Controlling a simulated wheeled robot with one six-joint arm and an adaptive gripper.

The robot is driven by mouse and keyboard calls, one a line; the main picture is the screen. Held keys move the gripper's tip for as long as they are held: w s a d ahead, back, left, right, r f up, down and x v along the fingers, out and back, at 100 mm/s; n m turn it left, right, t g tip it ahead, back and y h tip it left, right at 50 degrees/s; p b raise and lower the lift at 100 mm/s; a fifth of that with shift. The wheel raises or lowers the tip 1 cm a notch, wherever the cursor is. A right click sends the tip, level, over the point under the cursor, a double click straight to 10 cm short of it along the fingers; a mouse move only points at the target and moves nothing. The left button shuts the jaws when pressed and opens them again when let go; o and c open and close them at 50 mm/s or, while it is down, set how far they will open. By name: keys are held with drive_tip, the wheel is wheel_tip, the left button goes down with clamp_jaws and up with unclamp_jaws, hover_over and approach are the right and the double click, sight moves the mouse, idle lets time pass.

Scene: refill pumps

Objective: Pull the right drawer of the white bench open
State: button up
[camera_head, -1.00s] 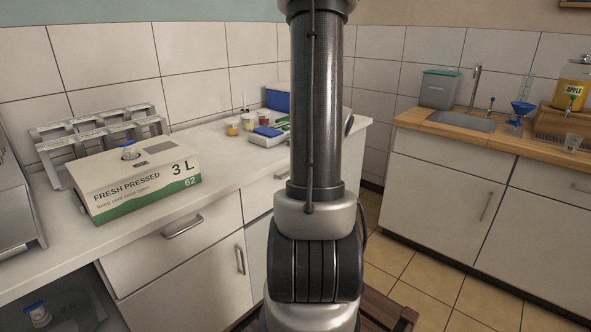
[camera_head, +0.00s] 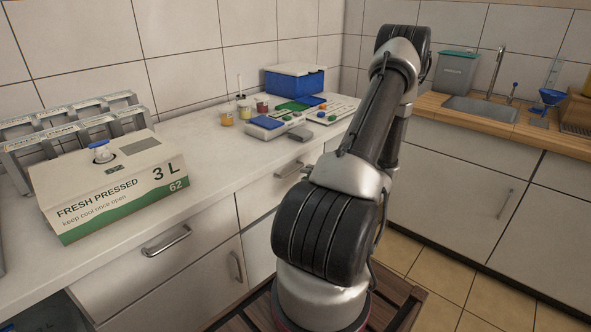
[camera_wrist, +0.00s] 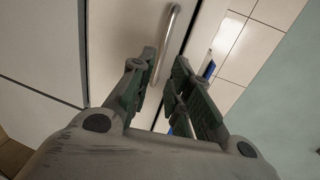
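The white bench (camera_head: 205,205) runs along the left wall in the head view. Its right drawer (camera_head: 262,195) looks closed, with a metal bar handle (camera_head: 290,168); my arm covers part of its front. My gripper (camera_wrist: 165,62) shows only in the wrist view. Its two dark green-padded fingers are apart and nothing is clamped between them. A metal bar handle (camera_wrist: 172,35) on a pale front lies just beyond and between the fingertips. I cannot tell whether a finger touches it.
The left drawer handle (camera_head: 167,240) is nearer. On the bench stand a juice box (camera_head: 115,185), a metal rack (camera_head: 75,130), small cups, a scale (camera_head: 270,125) and a blue box (camera_head: 295,80). A wooden sink counter (camera_head: 490,122) stands right. Tiled floor lies between.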

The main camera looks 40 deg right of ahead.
sight(295, 171)
drive_tip(key=x, duration=0.7)
drive_tip(key=shift+w+a+f, duration=0.1)
drive_tip(key=shift+w+a, duration=0.1)
drive_tip(key=shift+w, duration=0.2)
clamp_jaws()
